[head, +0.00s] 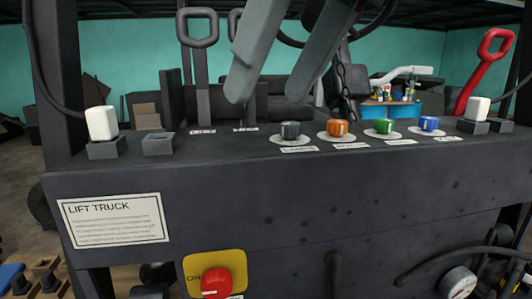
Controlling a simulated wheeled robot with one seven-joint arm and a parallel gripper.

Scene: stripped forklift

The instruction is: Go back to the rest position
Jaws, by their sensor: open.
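My gripper (270,94) hangs down from the top of the head view. Its two long grey fingers are apart, with nothing between them. The fingertips appear in front of or above the dark panel top (225,151), left of a row of knobs. I cannot tell how high they are over it. The wrist above the fingers is mostly out of view.
A grey lever (198,70) and a red lever (483,72) stand upright. A red switch (216,283) sits on the front below.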

